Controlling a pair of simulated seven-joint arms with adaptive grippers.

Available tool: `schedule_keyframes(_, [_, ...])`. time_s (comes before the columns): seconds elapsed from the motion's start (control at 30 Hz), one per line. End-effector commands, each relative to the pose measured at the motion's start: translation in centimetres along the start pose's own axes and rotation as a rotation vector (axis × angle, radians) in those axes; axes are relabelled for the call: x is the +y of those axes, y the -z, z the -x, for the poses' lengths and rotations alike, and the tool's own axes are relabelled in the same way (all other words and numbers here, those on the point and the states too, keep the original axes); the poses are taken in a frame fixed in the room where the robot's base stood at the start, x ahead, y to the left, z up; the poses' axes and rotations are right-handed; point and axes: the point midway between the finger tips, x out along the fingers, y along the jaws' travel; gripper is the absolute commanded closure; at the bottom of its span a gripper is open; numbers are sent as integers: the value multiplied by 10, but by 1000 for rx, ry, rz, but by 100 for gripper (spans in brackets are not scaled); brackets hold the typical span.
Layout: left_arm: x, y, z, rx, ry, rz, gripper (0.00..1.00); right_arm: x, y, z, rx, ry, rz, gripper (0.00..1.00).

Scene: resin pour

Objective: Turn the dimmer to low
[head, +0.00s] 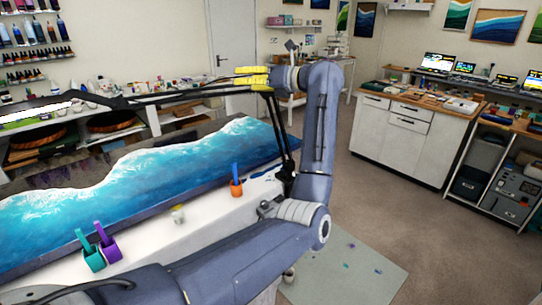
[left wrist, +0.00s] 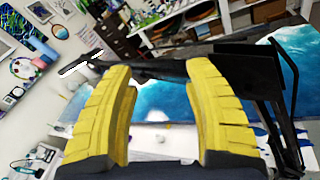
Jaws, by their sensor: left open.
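My left gripper (head: 248,77) has yellow fingers spread apart and empty, pointing left above the far right end of the worktable. It also shows in the left wrist view (left wrist: 160,68), with a wide gap between the fingers. A black jointed lamp (head: 284,150) stands at the table's right end, and its arm runs left, close to the fingers. In the left wrist view the black lamp bar (left wrist: 150,69) crosses behind the gap; I cannot tell whether it touches them. I cannot make out a dimmer knob in either view. My right gripper is not in view.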

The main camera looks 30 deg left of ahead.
Motion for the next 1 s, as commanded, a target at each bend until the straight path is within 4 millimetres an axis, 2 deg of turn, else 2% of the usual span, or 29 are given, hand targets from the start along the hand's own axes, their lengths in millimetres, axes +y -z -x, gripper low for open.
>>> schedule_keyframes(0.03, [-9, 26, -3, 89, 25, 26, 48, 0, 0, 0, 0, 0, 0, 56])
schedule_keyframes(0.17, [-39, 101, -3, 335, 119, 80, 48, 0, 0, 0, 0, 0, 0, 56])
schedule_keyframes(0.3, [-78, 188, 16, 612, 261, 110, 48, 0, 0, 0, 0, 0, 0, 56])
schedule_keyframes(0.43, [-102, 244, 38, 804, 364, 127, 48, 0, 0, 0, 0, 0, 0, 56])
schedule_keyframes(0.5, [-110, 263, 49, 876, 402, 133, 48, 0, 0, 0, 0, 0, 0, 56])
schedule_keyframes(0.67, [-120, 285, 61, 958, 443, 143, 48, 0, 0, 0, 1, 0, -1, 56])
schedule_keyframes(0.77, [-124, 293, 58, 967, 448, 144, 48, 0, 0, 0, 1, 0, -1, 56])
schedule_keyframes(1.0, [-138, 321, 39, 963, 445, 141, 48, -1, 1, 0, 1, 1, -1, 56])
